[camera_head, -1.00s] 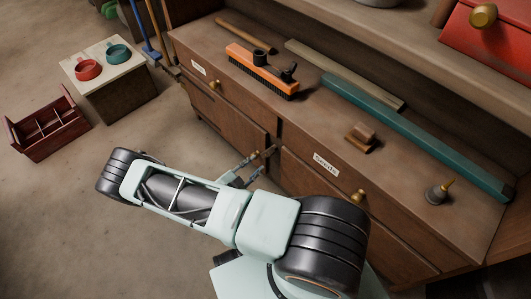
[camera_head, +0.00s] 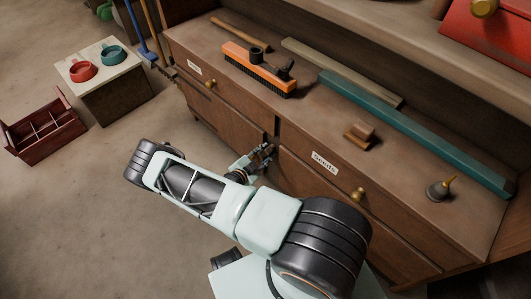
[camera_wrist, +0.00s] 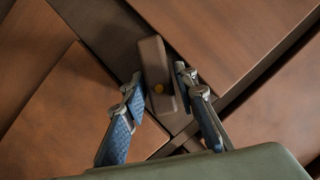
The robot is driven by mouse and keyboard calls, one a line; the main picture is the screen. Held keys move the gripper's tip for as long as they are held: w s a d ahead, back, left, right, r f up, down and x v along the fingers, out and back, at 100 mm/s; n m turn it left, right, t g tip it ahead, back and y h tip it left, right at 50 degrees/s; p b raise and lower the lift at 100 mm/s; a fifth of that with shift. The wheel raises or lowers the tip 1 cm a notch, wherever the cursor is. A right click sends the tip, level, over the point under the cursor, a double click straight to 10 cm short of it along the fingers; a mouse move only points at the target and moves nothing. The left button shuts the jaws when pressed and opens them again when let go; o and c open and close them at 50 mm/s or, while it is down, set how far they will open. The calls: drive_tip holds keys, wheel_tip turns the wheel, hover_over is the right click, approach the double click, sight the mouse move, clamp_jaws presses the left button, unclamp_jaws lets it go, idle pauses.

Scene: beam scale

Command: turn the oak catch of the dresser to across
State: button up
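The oak catch (camera_wrist: 155,62) is a small brown block with a brass-coloured dot, on the dresser front between two doors. My gripper (camera_wrist: 160,88) has one finger on each side of the catch. The fingers are apart, with what look like narrow gaps beside the block; firm contact cannot be made out. In the head view my gripper (camera_head: 264,154) is at the front of the dresser (camera_head: 225,122), and the catch is largely hidden there.
On the dresser top lie an orange brush (camera_head: 258,68), a teal bar (camera_head: 415,132), a wooden block (camera_head: 360,134) and an oil can (camera_head: 440,188). Brass knobs (camera_head: 358,194) jut from the drawers. A red tool tray (camera_head: 45,130) stands on the floor at left; the floor between is clear.

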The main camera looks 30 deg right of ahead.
clamp_jaws()
drive_tip(key=shift+m+t+b, duration=0.45)
drive_tip(key=shift+m+t, duration=0.25)
drive_tip(key=shift+m, duration=0.4)
drive_tip(key=m+t+b, duration=0.1)
drive_tip(key=m, duration=0.1)
drive_tip(key=shift+f+m+t+b, duration=0.1)
drive_tip(key=shift+m+t+b, duration=0.2)
drive_tip(key=shift+m, duration=0.1)
drive_tip(key=m+t+b, duration=0.1)
drive_tip(key=m+b, duration=0.1)
drive_tip(key=shift+m+h, duration=0.4)
drive_tip(key=shift+m+t+b, duration=0.3)
drive_tip(key=shift+m+b, duration=0.15)
drive_tip(key=shift+m, duration=0.25)
drive_tip(key=shift+r+h, duration=0.2)
drive_tip(key=shift+h, duration=0.1)
